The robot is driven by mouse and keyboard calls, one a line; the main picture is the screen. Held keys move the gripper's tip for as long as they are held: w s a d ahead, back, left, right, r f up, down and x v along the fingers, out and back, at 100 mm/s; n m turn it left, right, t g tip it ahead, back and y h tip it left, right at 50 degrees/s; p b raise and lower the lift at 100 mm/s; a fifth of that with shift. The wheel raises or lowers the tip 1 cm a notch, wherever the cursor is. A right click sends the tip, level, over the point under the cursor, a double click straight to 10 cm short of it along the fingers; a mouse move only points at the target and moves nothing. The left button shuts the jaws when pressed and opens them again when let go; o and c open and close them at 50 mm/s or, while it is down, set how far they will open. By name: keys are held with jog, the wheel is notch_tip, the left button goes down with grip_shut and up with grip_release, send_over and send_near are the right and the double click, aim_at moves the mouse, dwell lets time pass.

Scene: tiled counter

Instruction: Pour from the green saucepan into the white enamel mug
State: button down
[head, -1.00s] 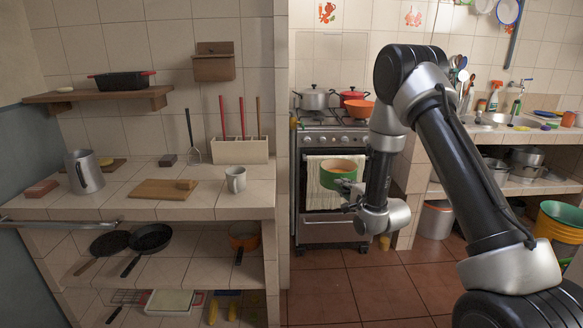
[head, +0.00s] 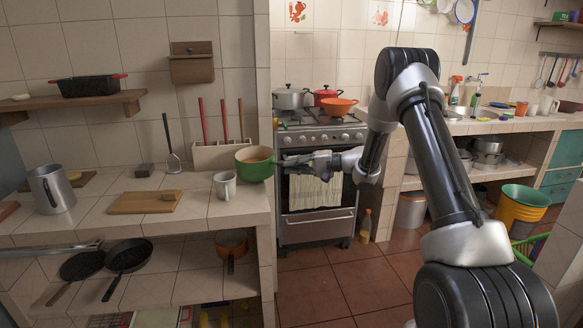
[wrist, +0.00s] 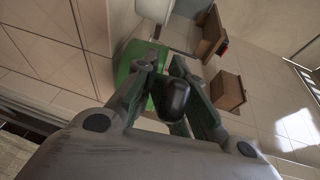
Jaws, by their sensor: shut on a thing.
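The green saucepan (head: 255,172) is held up at the counter's right end, roughly upright, with orange showing inside its rim. My gripper (head: 287,162) is to its right, shut on its handle. In the wrist view the green side of the saucepan (wrist: 131,68) shows beyond the fingers, and the dark handle (wrist: 178,97) lies between them. The white enamel mug (head: 225,187) stands upright on the tiled counter, just left of and slightly below the saucepan in the head view. I cannot tell whether they touch. The mug's inside is mostly hidden.
A utensil holder (head: 215,156) with upright handles stands behind the mug. A wooden board (head: 145,202) lies to its left, and a metal jug (head: 50,190) stands farther left. The stove (head: 318,205) is behind my gripper, past the counter's right edge.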

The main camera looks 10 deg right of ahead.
jog(key=s+a+r+n+h, duration=0.2)
jog(key=s+a+r+n, duration=0.1)
jog(key=s+a+r, duration=0.1)
notch_tip(320, 180, up, 2)
jog(key=shift+s+a+r, duration=0.25)
jog(key=shift+s+a, duration=0.05)
jog(key=shift+a, duration=0.15)
dwell(0.7)
jog(key=shift+s+f+n+t, duration=0.15)
jog(key=shift+f+n+t, duration=0.15)
jog(key=shift+n, duration=0.1)
dwell(0.9)
jog(key=shift+s+a+f+n+h, duration=0.15)
jog(key=shift+f+n+h, duration=0.05)
jog(key=shift+n+h, duration=0.25)
dwell(0.6)
